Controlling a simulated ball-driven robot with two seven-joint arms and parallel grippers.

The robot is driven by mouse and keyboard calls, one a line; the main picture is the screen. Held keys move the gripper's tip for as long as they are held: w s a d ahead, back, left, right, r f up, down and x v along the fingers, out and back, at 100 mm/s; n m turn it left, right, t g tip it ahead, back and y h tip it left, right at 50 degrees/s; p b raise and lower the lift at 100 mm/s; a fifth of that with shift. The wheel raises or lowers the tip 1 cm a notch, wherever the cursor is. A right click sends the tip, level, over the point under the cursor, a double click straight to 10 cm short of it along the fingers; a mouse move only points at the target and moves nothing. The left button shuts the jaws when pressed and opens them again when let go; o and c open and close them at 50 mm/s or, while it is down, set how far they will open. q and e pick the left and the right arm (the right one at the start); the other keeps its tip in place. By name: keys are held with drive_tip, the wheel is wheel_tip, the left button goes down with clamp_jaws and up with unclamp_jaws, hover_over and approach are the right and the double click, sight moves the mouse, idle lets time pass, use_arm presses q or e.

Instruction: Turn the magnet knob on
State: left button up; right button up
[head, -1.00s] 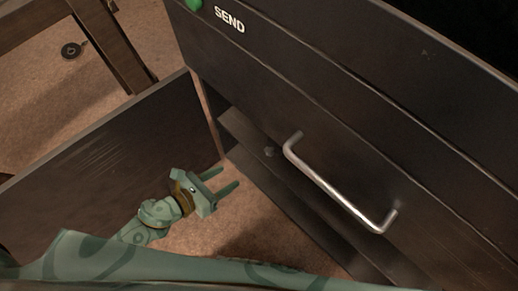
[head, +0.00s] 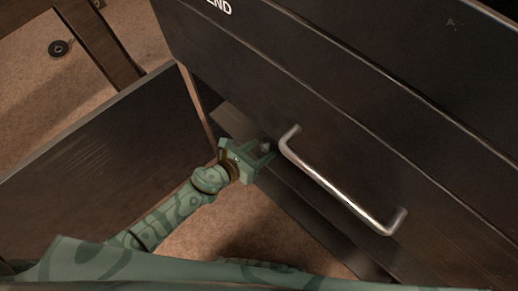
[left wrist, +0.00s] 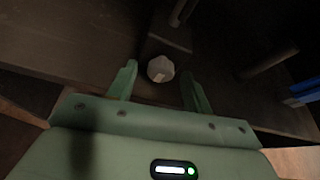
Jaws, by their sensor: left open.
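The knob (left wrist: 160,69) is a small pale, faceted knob in the left wrist view, between and slightly beyond my open fingers. It also shows in the head view (head: 265,147), small and grey, on the dark recessed face below the drawer-like panel. My left gripper (head: 268,158) is open, with a finger on either side of the knob; it also shows in the left wrist view (left wrist: 158,85). I cannot tell whether the fingers touch the knob. My right gripper is not in view.
A metal bar handle (head: 340,185) sticks out of the dark panel (head: 330,95) just right of my left gripper. A dark open door panel (head: 95,160) stands at left. A blue object (left wrist: 303,91) shows at right in the wrist view. Brown floor lies below.

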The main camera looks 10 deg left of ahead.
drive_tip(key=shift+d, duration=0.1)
use_arm(q)
drive_tip(key=c, duration=1)
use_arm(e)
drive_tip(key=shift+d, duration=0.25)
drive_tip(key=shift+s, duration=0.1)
use_arm(q)
drive_tip(key=shift+m+t+y, duration=0.4)
drive_tip(key=shift+m+y, duration=0.1)
drive_tip(key=shift+m, duration=0.3)
drive_tip(key=shift+s+d+m+t+y, duration=0.1)
drive_tip(key=shift+m+t+y, duration=0.4)
drive_tip(key=shift+m, duration=0.4)
drive_tip(key=shift+m+y, duration=0.4)
drive_tip(key=shift+m, duration=0.1)
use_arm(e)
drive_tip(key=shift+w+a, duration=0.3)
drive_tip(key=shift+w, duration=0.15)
use_arm(q)
drive_tip(key=shift+o, duration=0.2)
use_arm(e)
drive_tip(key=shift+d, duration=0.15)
